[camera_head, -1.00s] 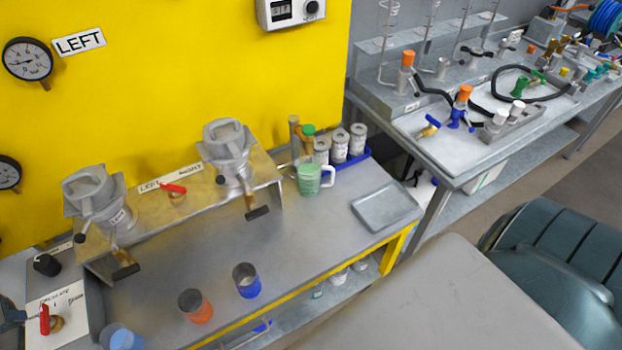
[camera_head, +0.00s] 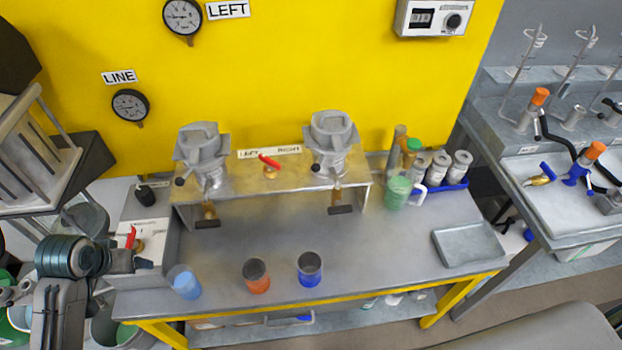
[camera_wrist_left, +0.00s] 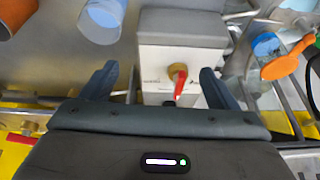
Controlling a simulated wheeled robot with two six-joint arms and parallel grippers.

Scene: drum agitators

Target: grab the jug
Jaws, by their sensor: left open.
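The green jug (camera_head: 396,193) with a white handle stands upright at the back right of the grey bench, beside the right end of the metal stand. It does not show in the left wrist view. My left gripper (camera_head: 140,260) is at the bench's left end, far from the jug, near the red-handled valve on the white box. In the left wrist view my left gripper (camera_wrist_left: 158,85) has its fingers spread wide with nothing held, the red valve handle (camera_wrist_left: 180,82) showing between them. My right gripper is not in view.
A blue cup (camera_head: 186,284), an orange cup (camera_head: 257,277) and a dark blue cup (camera_head: 309,270) stand along the front. The metal stand (camera_head: 270,185) carries two funnel units. Grey canisters (camera_head: 438,170) stand right of the jug. A shallow tray (camera_head: 468,244) lies at the right.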

